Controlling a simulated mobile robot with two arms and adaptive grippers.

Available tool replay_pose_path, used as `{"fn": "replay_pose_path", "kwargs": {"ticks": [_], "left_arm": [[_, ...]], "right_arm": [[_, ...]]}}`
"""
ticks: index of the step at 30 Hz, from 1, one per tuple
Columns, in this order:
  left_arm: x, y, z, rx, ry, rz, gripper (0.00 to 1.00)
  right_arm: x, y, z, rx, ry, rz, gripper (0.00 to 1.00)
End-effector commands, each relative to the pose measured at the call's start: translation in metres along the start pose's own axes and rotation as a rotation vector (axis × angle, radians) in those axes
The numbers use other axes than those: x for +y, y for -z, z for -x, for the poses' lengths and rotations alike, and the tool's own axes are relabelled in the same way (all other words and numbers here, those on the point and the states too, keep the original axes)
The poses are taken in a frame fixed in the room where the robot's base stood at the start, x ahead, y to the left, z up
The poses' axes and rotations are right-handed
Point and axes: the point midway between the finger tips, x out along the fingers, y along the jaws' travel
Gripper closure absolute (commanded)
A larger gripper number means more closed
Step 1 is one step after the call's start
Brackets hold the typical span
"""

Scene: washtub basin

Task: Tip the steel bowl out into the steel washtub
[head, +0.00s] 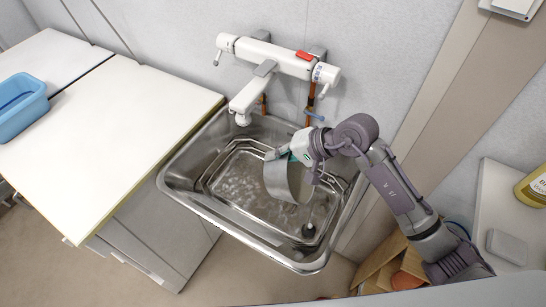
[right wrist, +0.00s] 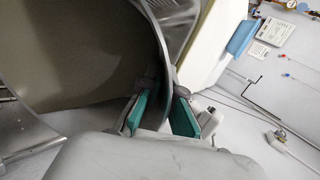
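The steel bowl (head: 283,181) is tipped steeply onto its side over the steel washtub (head: 188,186). In the right wrist view the bowl (right wrist: 75,75) fills the left side, its curved rim running between the green finger pads. My right gripper (head: 290,155) is shut on the bowl's rim, and it also shows in the right wrist view (right wrist: 164,114). I cannot make out anything left in the bowl. The bowl hides part of the washtub floor. My left gripper is not in view.
A white wall tap (head: 280,58) with a spout (head: 245,100) hangs over the back of the washtub. A white counter (head: 110,125) with a blue basin (head: 20,100) stands at the left. A wire rack (head: 225,170) lies in the washtub. A white surface with a yellow-labelled container (head: 535,187) is at the right.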

Motion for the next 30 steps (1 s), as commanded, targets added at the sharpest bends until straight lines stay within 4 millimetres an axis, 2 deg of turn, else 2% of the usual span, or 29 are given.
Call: {"fn": "replay_pose_path", "kwargs": {"ticks": [20, 30], "left_arm": [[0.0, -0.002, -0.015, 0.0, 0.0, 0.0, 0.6], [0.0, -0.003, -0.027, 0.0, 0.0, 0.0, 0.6]], "right_arm": [[0.001, 0.0, 0.023, 0.003, 0.168, -0.001, 1.0], [0.002, 0.001, 0.027, 0.004, 0.201, 0.001, 1.0]]}}
